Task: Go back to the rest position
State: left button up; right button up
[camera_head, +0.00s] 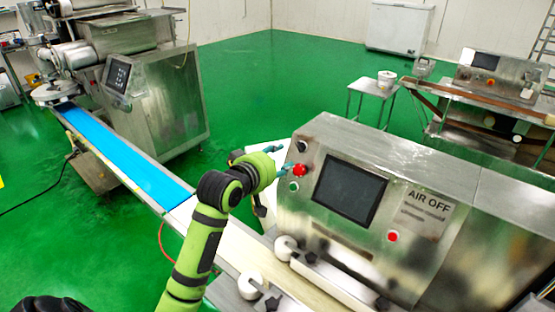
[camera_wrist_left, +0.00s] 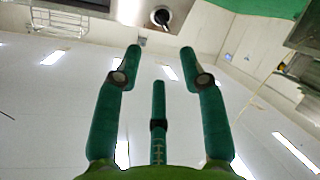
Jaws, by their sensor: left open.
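My left arm comes up from the bottom of the head view, and its gripper (camera_head: 281,158) is at the left end of the steel control panel. The teal fingers are close to the red button (camera_head: 300,170); whether they touch it I cannot tell. A green button (camera_head: 293,187) is just below. In the left wrist view the gripper (camera_wrist_left: 160,58) has its fingers spread, with nothing between them. A dark round knob (camera_wrist_left: 161,16) on a metal surface shows beyond the fingertips. My right gripper is not in view.
The steel machine (camera_head: 400,170) with a dark screen (camera_head: 349,190) fills the right. A conveyor with a blue belt (camera_head: 125,155) runs from the upper left to beneath my arm. Another machine (camera_head: 165,100) stands behind it. Open green floor (camera_head: 270,80) lies at the back.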

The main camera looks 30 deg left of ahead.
pick_arm(q)
jog(key=s+d+f+m+g, duration=0.3)
jog(key=s+f, duration=0.3)
jog(key=f, duration=0.2)
jog(key=s+d+f+m+g, duration=0.2)
jog(key=s+d+f, duration=0.25)
jog(key=f, duration=0.25)
jog(key=s+d+f+m+g, duration=0.3)
jog(key=s+f, duration=0.2)
jog(key=s, duration=0.6)
jog(key=s+d+f+m+g, duration=0.25)
jog(key=s+f, duration=0.25)
jog(key=s, duration=0.6)
notch_tip(320, 180, down, 27)
jog(key=g+b, duration=0.2)
jog(key=b, duration=0.4)
jog(key=s+a+f+b, duration=0.1)
jog(key=s+f+b, duration=0.2)
jog(key=s+f, duration=0.5)
jog(key=s+a+f+g+b, duration=0.1)
jog(key=s+a+f+b, duration=0.1)
jog(key=s+f, duration=0.6)
notch_tip(320, 180, down, 6)
jog(key=shift+s+a+r+m+h+b, duration=0.15)
jog(key=shift+s+a+m+h+b, duration=0.05)
jog(key=shift+s+m+h+b, duration=0.2)
